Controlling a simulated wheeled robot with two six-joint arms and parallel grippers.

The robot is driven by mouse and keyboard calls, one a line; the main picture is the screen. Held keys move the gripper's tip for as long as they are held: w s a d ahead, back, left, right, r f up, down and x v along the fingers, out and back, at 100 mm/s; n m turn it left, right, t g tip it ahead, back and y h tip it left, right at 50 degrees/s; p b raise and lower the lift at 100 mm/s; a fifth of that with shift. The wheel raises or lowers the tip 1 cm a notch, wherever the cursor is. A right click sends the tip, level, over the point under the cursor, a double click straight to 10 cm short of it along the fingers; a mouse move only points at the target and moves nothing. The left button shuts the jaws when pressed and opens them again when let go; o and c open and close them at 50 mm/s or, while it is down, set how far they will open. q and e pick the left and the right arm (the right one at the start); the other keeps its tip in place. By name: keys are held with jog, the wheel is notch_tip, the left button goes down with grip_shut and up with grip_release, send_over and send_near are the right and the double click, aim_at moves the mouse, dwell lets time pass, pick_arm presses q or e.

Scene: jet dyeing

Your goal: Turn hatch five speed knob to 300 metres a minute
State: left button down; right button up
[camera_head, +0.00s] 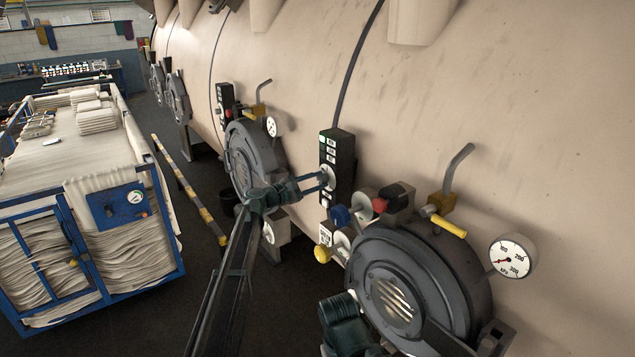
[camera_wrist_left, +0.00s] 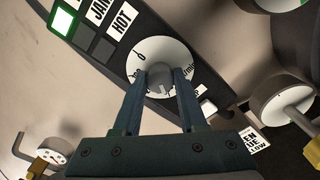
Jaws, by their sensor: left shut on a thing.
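My left gripper (camera_head: 327,182) reaches from the left to a dark control panel (camera_head: 338,146) on the big beige vessel. In the left wrist view, my left gripper (camera_wrist_left: 161,82) is shut on a grey knob (camera_wrist_left: 158,72), with one finger on each side. The knob stands in the middle of a white round dial (camera_wrist_left: 165,52) with black lettering. A "0" and part of "min" show; the fingers cover other marks, and the set speed cannot be read. A dark teal part low in the head view (camera_head: 345,322) looks like my right wrist; its fingers do not show.
A round hatch (camera_head: 245,160) lies behind my left wrist, and a larger hatch (camera_head: 405,295) is at front right. Between them are a blue knob (camera_head: 340,215) and a red knob (camera_head: 380,205). A pressure gauge (camera_head: 511,257) sits at right. A blue cloth cart (camera_head: 150,255) stands left.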

pick_arm(q)
jog(key=shift+c, duration=2.3)
grip_release()
jog(key=v, duration=1.4)
jog(key=s+d+f+m+g+y+b, duration=0.3)
jog(key=s+d+f+m+g+b, duration=0.25)
jog(key=s+f, duration=0.65)
jog(key=s+d+f+m+g+y+b, duration=0.35)
jog(key=s+d+f+m, duration=0.45)
jog(key=s+f, duration=0.45)
jog(key=s+a+f+m+g+y+b, duration=0.1)
jog(key=s+a+f+m+y+b, duration=0.1)
jog(key=s+f, duration=0.4)
jog(key=s+a+f+m+y+b, duration=0.3)
jog(key=s+a+f+y, duration=0.3)
jog(key=s, duration=0.7)
jog(key=shift+m+g+y+b, duration=0.3)
jog(key=shift+m+g+y, duration=0.1)
jog(key=shift+m+y, duration=0.4)
